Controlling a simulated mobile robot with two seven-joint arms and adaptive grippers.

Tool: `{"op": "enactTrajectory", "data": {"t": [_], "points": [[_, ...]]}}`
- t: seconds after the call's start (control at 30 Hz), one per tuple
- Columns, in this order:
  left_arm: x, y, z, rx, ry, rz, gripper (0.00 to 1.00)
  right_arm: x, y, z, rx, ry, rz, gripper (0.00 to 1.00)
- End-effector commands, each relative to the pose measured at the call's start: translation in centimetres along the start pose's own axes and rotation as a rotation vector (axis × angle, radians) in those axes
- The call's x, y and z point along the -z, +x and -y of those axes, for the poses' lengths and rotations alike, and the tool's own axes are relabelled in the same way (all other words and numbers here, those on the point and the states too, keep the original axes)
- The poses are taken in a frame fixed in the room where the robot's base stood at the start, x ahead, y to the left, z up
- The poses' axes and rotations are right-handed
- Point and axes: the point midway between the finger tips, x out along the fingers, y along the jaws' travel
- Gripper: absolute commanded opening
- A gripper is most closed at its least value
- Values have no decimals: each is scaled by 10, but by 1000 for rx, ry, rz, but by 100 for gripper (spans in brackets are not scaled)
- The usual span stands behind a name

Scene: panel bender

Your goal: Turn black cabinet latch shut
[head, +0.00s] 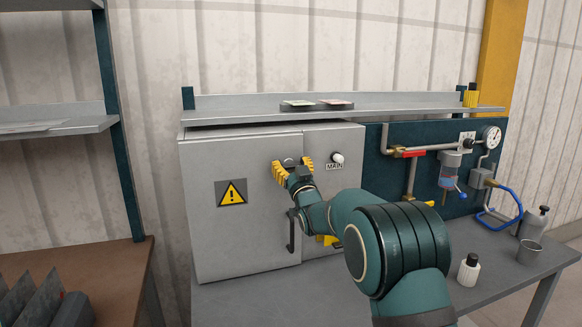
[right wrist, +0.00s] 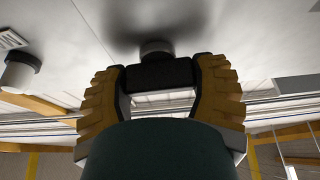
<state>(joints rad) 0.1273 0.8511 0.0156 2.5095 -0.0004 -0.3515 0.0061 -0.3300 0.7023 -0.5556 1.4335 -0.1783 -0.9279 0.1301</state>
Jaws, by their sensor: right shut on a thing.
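The grey cabinet (head: 240,248) stands on the bench, its door flush with the panel beside it as far as I can see. The black latch (right wrist: 158,72) sits on a round grey post on the cabinet face and lies crosswise between my fingers in the right wrist view. My right gripper (head: 293,168) is at the upper right of the door, its yellow fingers shut on the latch from both sides. It also shows in the right wrist view (right wrist: 160,85). In the head view the fingers hide most of the latch. My left gripper is not in view.
A black door handle (head: 291,231) is below the gripper, partly behind my arm. A white knob (head: 338,158) marked MAIN is to the right. A shelf (head: 400,106) overhangs the cabinet. Pipes and a gauge (head: 491,137) are at right; a white bottle (head: 468,271) stands on the bench.

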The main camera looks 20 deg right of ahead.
Motion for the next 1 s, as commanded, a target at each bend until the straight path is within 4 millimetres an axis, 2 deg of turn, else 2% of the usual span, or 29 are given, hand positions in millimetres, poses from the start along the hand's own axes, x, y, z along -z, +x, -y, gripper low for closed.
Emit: {"op": "enactTrajectory", "data": {"t": [0.27,0.53,0.77,1.0], "points": [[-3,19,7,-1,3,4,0,-1,-1,-1,51,-130,-5,27],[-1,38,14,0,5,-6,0,-1,-1,0,143,-354,-5,27],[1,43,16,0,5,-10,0,0,0,1,227,-557,-4,27],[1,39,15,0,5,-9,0,2,1,2,315,-769,-3,27]]}}
